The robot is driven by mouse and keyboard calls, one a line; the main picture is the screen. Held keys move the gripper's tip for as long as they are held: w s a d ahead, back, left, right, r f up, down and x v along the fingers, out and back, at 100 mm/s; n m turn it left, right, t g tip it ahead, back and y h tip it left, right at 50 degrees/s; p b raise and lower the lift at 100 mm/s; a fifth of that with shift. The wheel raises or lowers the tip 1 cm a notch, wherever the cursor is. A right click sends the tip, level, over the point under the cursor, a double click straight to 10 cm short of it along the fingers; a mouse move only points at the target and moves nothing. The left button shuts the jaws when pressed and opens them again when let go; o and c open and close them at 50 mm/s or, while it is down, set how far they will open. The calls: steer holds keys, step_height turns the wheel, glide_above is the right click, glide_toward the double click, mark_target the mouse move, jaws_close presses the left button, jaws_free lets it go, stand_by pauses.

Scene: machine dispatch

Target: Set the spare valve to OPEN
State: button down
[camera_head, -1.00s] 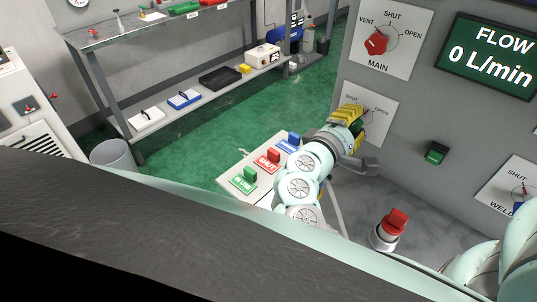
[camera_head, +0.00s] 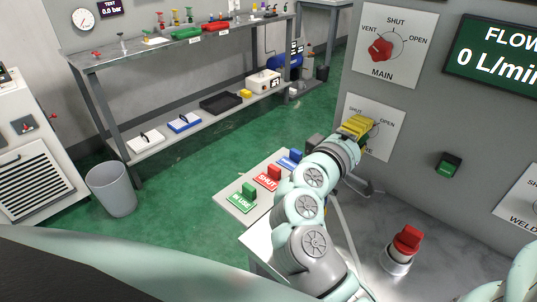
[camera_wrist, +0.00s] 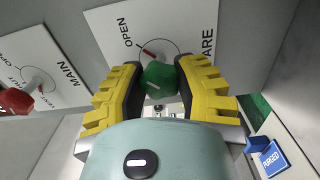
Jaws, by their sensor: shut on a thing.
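The spare valve is a green knob (camera_wrist: 159,79) on a white dial plate in the wrist view. The plate (camera_wrist: 190,22) carries the words OPEN and SPARE; the plate also shows in the head view (camera_head: 394,140). A short red pointer (camera_wrist: 149,54) sticks out beside the knob, toward the word OPEN. My gripper (camera_wrist: 160,82) has its yellow-and-black fingers shut on the green knob, one on each side.
The main valve (camera_head: 381,49) has a red knob above the spare plate. The flow display (camera_head: 490,55) reads 0 L/min. A green switch (camera_head: 449,164) and a red knob on a post (camera_head: 406,241) stand to the right. Colored tags, including a red SHUT tag (camera_head: 268,179), lie below left.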

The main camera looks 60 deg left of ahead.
steer(key=c, duration=0.6)
jaws_free()
steer(key=shift+s, duration=0.15)
steer(key=v, duration=1.2)
steer(key=shift+a, duration=0.1)
